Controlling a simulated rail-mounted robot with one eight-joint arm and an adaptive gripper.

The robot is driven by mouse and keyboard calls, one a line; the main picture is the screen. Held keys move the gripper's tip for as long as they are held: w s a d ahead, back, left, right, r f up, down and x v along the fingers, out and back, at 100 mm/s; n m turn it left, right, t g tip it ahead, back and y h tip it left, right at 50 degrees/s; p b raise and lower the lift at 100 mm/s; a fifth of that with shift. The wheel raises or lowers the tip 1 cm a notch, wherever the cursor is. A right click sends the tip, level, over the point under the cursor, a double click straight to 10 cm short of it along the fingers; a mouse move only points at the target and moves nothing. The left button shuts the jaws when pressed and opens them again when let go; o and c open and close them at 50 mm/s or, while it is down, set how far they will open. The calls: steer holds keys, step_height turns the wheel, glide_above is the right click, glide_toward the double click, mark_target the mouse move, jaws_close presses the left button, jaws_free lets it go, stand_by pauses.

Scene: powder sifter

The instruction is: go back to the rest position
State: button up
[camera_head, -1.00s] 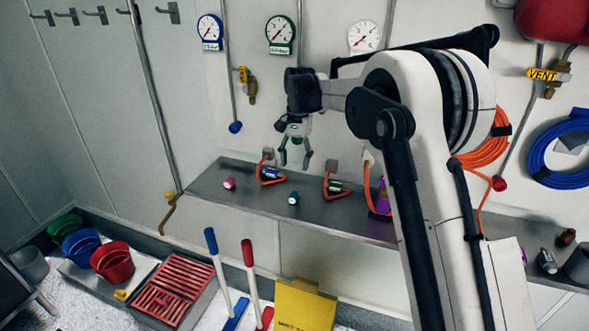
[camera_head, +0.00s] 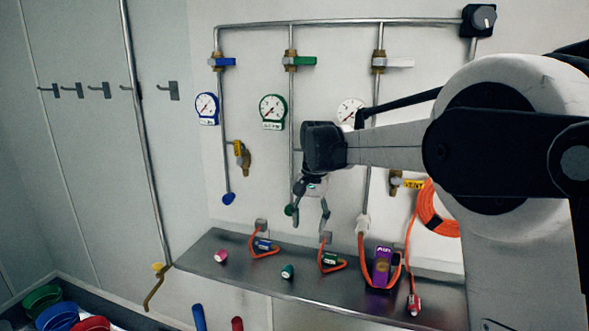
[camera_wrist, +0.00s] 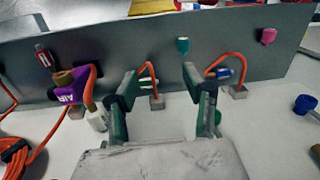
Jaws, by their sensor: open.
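My gripper (camera_head: 311,208) is open and empty in the head view. It hangs in front of the wall, above the grey metal shelf (camera_head: 205,262), fingers pointing down. The wrist view shows its two fingers (camera_wrist: 160,98) spread apart with nothing between them. My arm reaches in from the right of the head view and hides part of the wall and the shelf's right end.
On the shelf are a pink plug (camera_head: 221,256), a teal plug (camera_head: 288,271), small cylinders on orange cords and a purple device (camera_head: 381,268). Gauges, pipes and valves (camera_head: 222,62) line the wall. Buckets (camera_head: 58,316) stand lower left.

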steer(key=s+d+r+t, duration=0.1)
steer(key=s+d+r, duration=0.15)
steer(key=s, duration=0.35)
steer(key=s+d+r+n+t, duration=0.1)
steer(key=s+d, duration=0.3)
steer(key=s, duration=0.2)
steer(key=s+d+r+t, duration=0.1)
steer(key=s+d+r, duration=0.1)
steer(key=s+d, duration=0.3)
steer(key=s+d+f+n+t, duration=0.1)
steer(key=s+f, duration=0.3)
steer(key=s, duration=0.5)
steer(key=s+d+f+n+t+b, duration=0.1)
steer(key=s+d+f+t, duration=0.2)
steer(key=s, duration=0.6)
steer(key=shift+s+d+f+h, duration=0.15)
steer(key=shift+d+f+h, duration=0.15)
steer(key=shift+f+h, duration=0.1)
